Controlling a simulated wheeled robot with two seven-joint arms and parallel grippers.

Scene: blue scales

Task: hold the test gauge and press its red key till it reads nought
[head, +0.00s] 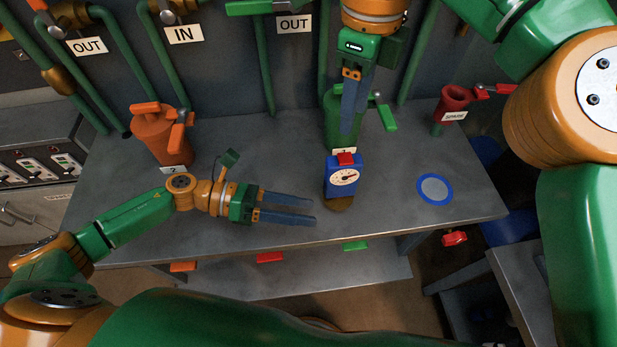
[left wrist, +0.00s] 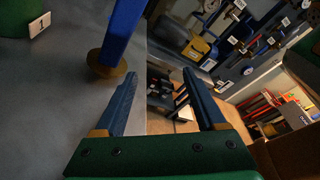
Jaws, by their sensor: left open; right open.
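The test gauge (head: 342,178) is a blue box with a white dial and a red key (head: 346,158) on top. It stands on a round brass foot on the grey bench. The needle's reading is too small to tell. My left gripper (head: 301,209) is open and empty, to the left of the gauge with its fingertips pointing at it. In the left wrist view, the gauge's blue body (left wrist: 122,35) and brass foot are ahead of the open fingers (left wrist: 158,82). My right gripper (head: 350,125) points down from above, just over the red key; its fingers look close together.
The grey bench (head: 270,165) has free room around the gauge. A blue-rimmed disc (head: 419,187) lies to the right. An orange canister (head: 158,135) stands at the left, a green one (head: 343,118) behind the gauge. Coloured handles (head: 270,257) hang below the front edge.

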